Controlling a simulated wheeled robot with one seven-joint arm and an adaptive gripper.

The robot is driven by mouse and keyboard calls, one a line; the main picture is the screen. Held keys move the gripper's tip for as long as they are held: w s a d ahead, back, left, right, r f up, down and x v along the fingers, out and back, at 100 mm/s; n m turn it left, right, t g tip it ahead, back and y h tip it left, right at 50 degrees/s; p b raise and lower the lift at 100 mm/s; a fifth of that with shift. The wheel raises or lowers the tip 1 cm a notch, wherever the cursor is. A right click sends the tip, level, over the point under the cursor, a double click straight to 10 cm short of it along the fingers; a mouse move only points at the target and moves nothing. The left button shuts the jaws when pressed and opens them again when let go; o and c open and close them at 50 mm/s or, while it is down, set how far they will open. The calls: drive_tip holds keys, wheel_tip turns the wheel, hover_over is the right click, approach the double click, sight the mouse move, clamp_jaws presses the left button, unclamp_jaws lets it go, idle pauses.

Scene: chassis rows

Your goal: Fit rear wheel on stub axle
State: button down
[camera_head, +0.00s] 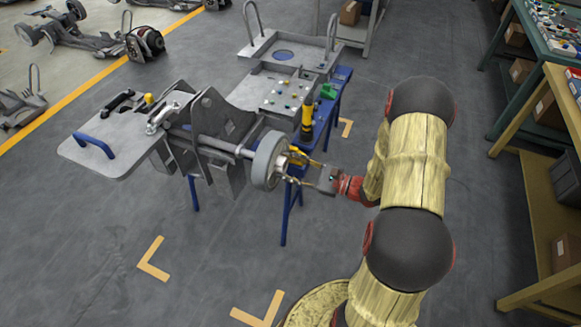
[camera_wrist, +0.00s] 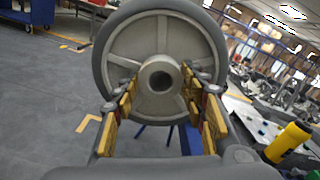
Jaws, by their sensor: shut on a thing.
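The rear wheel (camera_head: 266,161) is a grey disc with a dark tyre, standing upright at the right end of the metal fixture. It also fills the upper middle of the wrist view (camera_wrist: 161,38), face on, with a round hub and a dark bore. My gripper (camera_head: 298,162) reaches in from the right. Its yellow-padded fingers (camera_wrist: 160,100) are closed on the hub from both sides. The stub axle (camera_head: 226,146) is a pale shaft running from the fixture bracket to the back of the wheel. How far it enters the hub is hidden by the wheel.
The fixture plate (camera_head: 85,148) with blue handle and clamps stands on blue legs. A yellow-and-black tool (camera_head: 307,118) stands upright close behind the gripper. A grey tray (camera_head: 262,93) with small parts lies behind. Shelving (camera_head: 540,180) stands at right. Floor in front is clear.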

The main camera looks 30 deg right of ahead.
drive_tip(key=shift+x, duration=4.3)
drive_tip(key=c, duration=1)
unclamp_jaws()
drive_tip(key=shift+r, duration=0.1)
drive_tip(key=shift+o, duration=0.2)
drive_tip(key=v, duration=1.2)
